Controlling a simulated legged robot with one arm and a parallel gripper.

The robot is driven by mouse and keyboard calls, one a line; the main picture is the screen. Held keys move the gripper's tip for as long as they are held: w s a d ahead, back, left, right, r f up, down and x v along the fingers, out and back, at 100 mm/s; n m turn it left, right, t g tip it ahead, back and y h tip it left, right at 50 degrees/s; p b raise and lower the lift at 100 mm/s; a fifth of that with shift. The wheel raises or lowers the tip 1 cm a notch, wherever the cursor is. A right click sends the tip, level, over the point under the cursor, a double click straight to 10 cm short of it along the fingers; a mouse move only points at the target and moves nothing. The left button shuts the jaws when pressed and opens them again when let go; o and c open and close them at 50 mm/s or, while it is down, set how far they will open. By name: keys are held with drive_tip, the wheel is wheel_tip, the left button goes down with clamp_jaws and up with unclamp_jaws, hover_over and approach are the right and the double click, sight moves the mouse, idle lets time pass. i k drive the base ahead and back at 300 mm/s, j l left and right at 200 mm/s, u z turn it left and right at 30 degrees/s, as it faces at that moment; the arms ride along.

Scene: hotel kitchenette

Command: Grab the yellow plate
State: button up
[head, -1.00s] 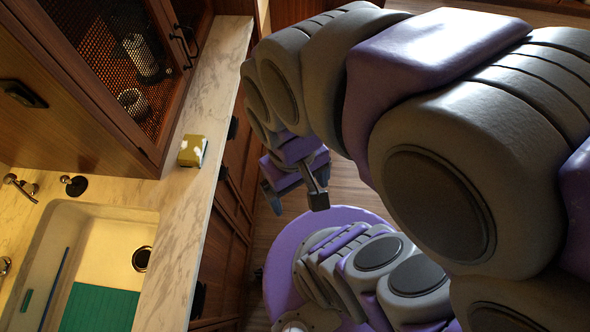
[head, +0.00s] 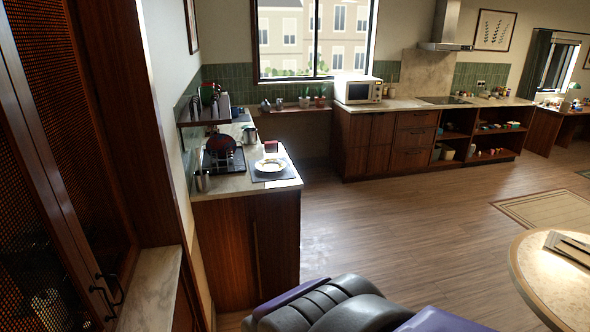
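A pale, yellowish plate (head: 270,165) lies on a dark mat (head: 274,175) near the front right of the short counter at centre left. It is small in the view, and its exact colour is hard to tell in the bright light. No other clearly yellow plate shows. Part of my arm shows at the bottom edge, well in front of that counter. My gripper is out of view.
A tall cabinet (head: 95,150) fills the near left. A round table (head: 560,285) is at the right. The wooden floor (head: 400,225) between is clear.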

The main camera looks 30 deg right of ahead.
sight(268, 164)
drive_tip(key=z, duration=0.8)
drive_tip(key=i+z, duration=0.2)
drive_tip(key=i, duration=0.35)
drive_tip(key=i+z, duration=0.15)
drive_tip(key=i, duration=0.35)
drive_tip(key=i+j+z, duration=0.2)
drive_tip(key=i, duration=0.35)
drive_tip(key=i+z, duration=0.2)
drive_tip(key=i, duration=0.3)
drive_tip(key=i+j+z, duration=0.15)
drive_tip(key=i+j, duration=0.15)
drive_tip(key=i, duration=0.2)
